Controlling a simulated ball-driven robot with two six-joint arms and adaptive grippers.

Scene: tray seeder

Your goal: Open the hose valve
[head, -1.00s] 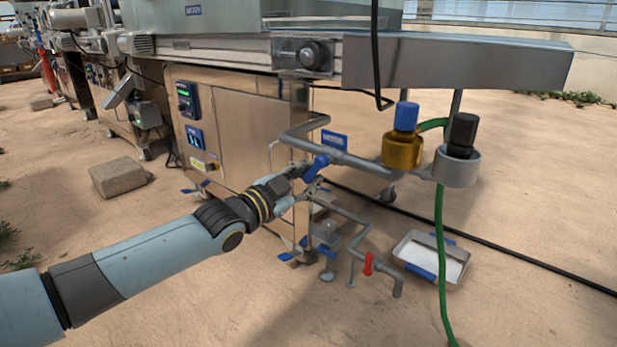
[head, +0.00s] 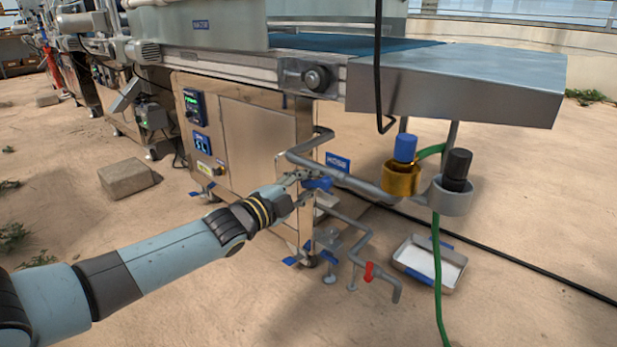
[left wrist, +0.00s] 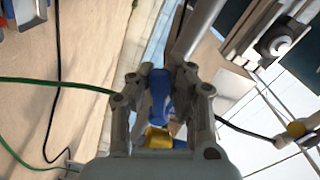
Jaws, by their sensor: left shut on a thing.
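The blue valve handle (head: 319,184) sits on the upper grey pipe (head: 350,184) beside the metal cabinet. It lies nearly level in the head view. My left gripper (head: 303,181) reaches it from the left and is shut on it. In the left wrist view the blue handle (left wrist: 160,92) stands between the two fingers of my left gripper (left wrist: 160,88), with a gold part (left wrist: 158,138) just below it. The fingers hide part of the handle. A green hose (head: 438,280) hangs from the grey fitting at the right. My right gripper is not in view.
A gold fitting with a blue cap (head: 401,180) and a grey cup with a black cap (head: 452,197) stand right of the handle. A white tray (head: 430,263) and a stone block (head: 128,178) lie on sandy ground.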

